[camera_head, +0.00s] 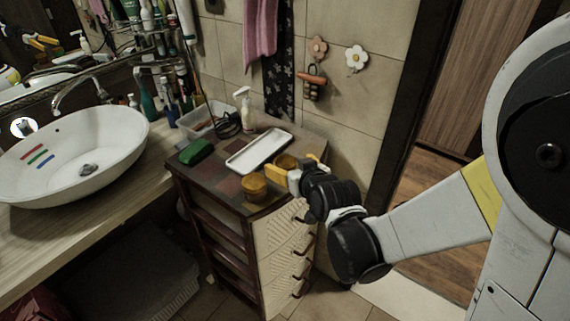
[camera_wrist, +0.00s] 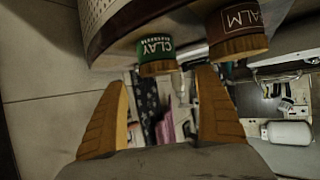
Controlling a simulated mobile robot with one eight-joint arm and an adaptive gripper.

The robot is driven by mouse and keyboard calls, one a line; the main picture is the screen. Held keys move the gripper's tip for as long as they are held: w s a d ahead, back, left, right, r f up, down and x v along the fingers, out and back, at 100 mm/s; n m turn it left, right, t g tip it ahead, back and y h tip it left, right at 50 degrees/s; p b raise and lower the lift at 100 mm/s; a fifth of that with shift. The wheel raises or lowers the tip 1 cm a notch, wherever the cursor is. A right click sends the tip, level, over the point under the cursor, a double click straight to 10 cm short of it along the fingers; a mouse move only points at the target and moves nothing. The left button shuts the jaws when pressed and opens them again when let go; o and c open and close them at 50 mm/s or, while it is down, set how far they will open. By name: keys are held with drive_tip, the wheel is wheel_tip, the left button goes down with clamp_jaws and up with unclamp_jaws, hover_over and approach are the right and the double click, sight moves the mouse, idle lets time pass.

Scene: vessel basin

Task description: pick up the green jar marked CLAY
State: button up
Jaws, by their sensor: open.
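The green jar marked CLAY (camera_wrist: 157,54) has a tan-orange lid and shows at the top of the wrist view, just past the gap between my fingertips. My gripper (camera_wrist: 162,80) is open and empty, one finger to each side. In the head view, my gripper (camera_head: 301,171) is at the cabinet's right edge, close to a tan-lidded jar (camera_head: 285,162). That jar seems to be the CLAY one; its label cannot be read there and my fingers partly hide it.
A brown jar marked with letters ending ALM (camera_wrist: 237,32) stands beside the CLAY jar. The cabinet top (camera_head: 221,184) also holds a white tray (camera_head: 259,151), a green box-like item (camera_head: 196,152) and a spray bottle (camera_head: 245,109). A white basin (camera_head: 75,152) is at left.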

sight(285, 161)
drive_tip(key=b+x, duration=0.1)
drive_tip(key=x, duration=0.3)
drive_tip(key=shift+w+a+f+b, duration=0.1)
drive_tip(key=shift+w+f+b, duration=0.15)
drive_tip(key=shift+b, duration=0.05)
drive_tip(key=shift+s+r, duration=0.1)
drive_tip(key=shift+c, duration=0.7)
drive_tip(key=c, duration=1.3)
